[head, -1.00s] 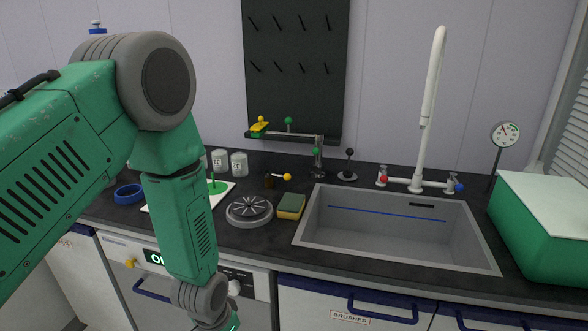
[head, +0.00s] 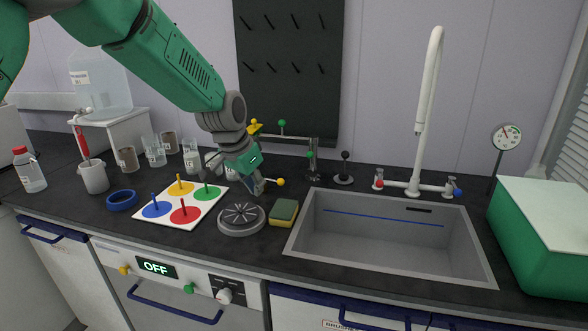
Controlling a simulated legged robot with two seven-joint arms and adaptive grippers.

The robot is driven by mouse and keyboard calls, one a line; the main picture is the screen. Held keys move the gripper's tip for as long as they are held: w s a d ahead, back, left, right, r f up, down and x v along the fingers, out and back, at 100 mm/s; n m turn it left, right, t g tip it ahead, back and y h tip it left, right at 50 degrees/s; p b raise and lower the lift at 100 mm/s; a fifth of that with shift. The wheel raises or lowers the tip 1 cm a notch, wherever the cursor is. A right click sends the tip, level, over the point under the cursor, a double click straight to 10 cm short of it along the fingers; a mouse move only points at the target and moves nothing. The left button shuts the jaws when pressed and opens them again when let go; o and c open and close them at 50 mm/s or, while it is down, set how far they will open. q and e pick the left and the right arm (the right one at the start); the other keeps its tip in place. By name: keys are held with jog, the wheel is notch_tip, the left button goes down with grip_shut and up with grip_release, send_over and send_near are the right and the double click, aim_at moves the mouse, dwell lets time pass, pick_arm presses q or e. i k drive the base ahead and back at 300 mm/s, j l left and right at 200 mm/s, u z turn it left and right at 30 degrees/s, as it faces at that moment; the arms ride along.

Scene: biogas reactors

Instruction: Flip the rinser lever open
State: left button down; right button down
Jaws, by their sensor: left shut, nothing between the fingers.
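A round grey rinser (head: 242,218) with a star-shaped grille sits on the dark counter, left of the sink. Behind it and to the right is a short lever ending in a yellow ball (head: 281,182); it looks to be the rinser lever, and its ball end points right. My left gripper (head: 258,190) reaches down from the upper left, shut and empty. Its fingertips are just left of the yellow ball, behind the rinser, and cover the lever's base. I cannot tell whether they touch the lever. My right gripper is not in view.
A green-and-yellow sponge (head: 284,212) lies right of the rinser, beside the sink (head: 391,234). A white board with coloured discs (head: 146,221) lies to the left. Glasses (head: 192,156) stand behind it. A small black-ball lever (head: 344,170) stands behind the sink.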

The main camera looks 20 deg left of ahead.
aim_at(281, 182)
jog(key=i, duration=0.85)
